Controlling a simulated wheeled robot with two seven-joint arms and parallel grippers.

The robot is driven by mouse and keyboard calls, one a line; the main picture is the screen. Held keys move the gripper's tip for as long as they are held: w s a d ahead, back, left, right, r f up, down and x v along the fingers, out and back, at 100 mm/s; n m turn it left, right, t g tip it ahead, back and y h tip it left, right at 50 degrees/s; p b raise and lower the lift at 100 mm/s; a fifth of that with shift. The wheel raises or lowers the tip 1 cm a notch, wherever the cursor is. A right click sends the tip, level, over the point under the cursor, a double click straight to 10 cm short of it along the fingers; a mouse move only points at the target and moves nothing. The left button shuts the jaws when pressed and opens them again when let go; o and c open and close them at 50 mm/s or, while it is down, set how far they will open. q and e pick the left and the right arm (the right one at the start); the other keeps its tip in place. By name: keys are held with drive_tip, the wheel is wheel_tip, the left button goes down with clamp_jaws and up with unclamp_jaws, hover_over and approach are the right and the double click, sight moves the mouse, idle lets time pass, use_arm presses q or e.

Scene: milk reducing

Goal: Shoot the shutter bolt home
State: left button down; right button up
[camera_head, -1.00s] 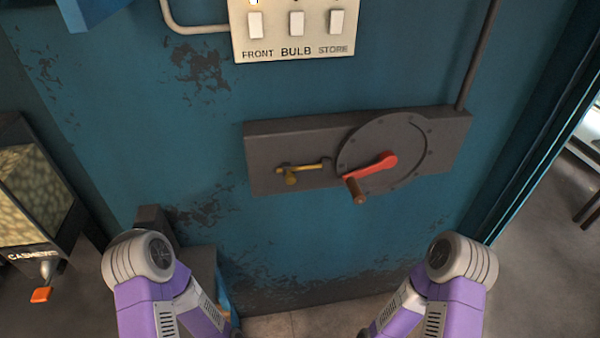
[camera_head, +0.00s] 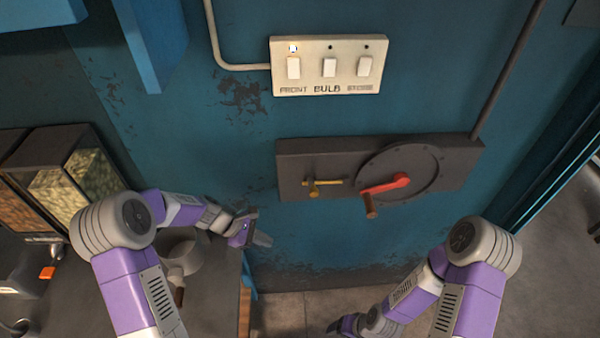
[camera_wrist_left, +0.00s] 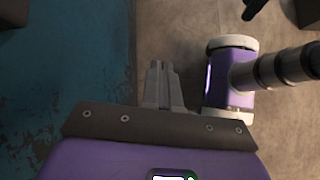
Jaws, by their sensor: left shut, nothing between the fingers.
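The shutter bolt (camera_head: 328,182) is a small brass rod with a knob (camera_head: 314,190) hanging below it. It sits on the left part of a dark metal plate (camera_head: 292,155) on the blue wall. My left gripper (camera_head: 264,241) is below and to the left of the bolt, apart from it. Its fingers are together and empty. In the left wrist view the closed fingers (camera_wrist_left: 160,72) point over the floor beside the blue wall. My right arm reaches down at the lower right; its gripper fingers cannot be made out in the head view.
A red crank (camera_head: 388,186) with a brown handle is on a round disc right of the bolt. A switch panel (camera_head: 325,88) is above. A dark counter (camera_head: 75,300) with glass-fronted dispensers (camera_head: 75,185) is at left. The wall before the bolt is clear.

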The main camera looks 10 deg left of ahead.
use_arm(q)
drive_tip(key=w+a+r+n+t+h+p, duration=0.1)
drive_tip(key=w+r+p, duration=0.1)
drive_tip(key=r, duration=0.8)
drive_tip(key=w+a+r+n+h+p, duration=0.1)
drive_tip(key=w+r+n+h+p, duration=0.1)
drive_tip(key=r, duration=0.9)
drive_tip(key=shift+w+a+r+t+h+p, duration=0.2)
drive_tip(key=shift+w+t+h+p, duration=0.15)
drive_tip(key=shift+w, duration=0.25)
drive_tip(key=x, duration=1.4)
drive_tip(key=shift+f, duration=0.1)
drive_tip(key=d, duration=0.3)
drive_tip(key=w+d, duration=0.1)
drive_tip(key=d, duration=0.1)
drive_tip(key=shift+s, duration=0.1)
drive_tip(key=shift+p, duration=0.3)
